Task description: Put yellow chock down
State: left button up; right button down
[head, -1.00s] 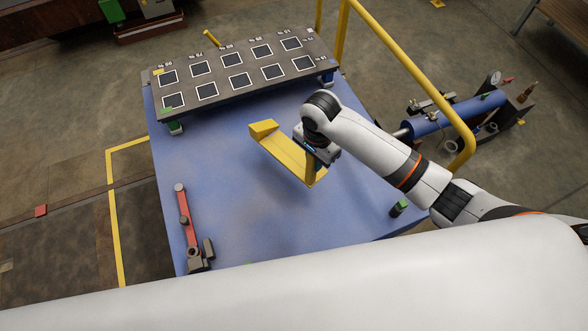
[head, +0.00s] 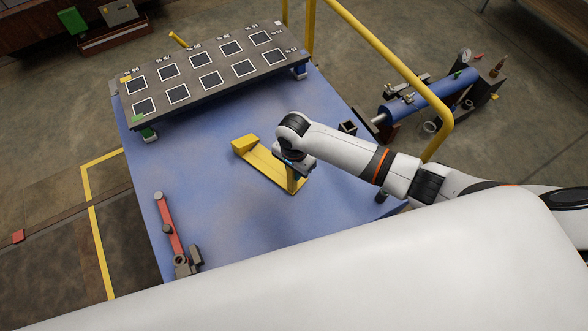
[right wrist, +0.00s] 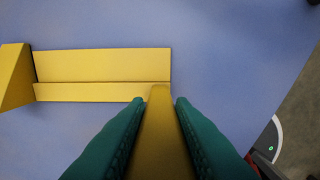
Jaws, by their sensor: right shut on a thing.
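The yellow chock (head: 268,168) is a long flat strip with a wedge block at its left end and an upright handle at its right end. It is over the middle of the blue table (head: 215,215), low and looking close to or on the surface; exact contact is hard to tell. My right gripper (head: 292,176) is above the chock's right end. In the right wrist view the chock (right wrist: 105,65) extends to the left, and the teal fingers of my right gripper (right wrist: 158,105) are shut on its upright handle. My left gripper is not in view.
A dark rack with square marked pads (head: 205,75) stands along the table's back. A red bar with grey clamps (head: 170,225) lies at the left front. A yellow rail (head: 385,60) and a blue cylinder (head: 425,102) are to the right. Table around the chock is clear.

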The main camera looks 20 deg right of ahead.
jog(key=shift+w+a, duration=0.1)
jog(key=c, duration=1.3)
grip_release()
jog(key=shift+f, duration=0.1)
jog(key=shift+o, duration=0.2)
notch_tip(320, 180, up, 11)
jog(key=shift+f+p, duration=0.1)
jog(key=shift+p, duration=0.9)
jog(key=shift+r, duration=0.75)
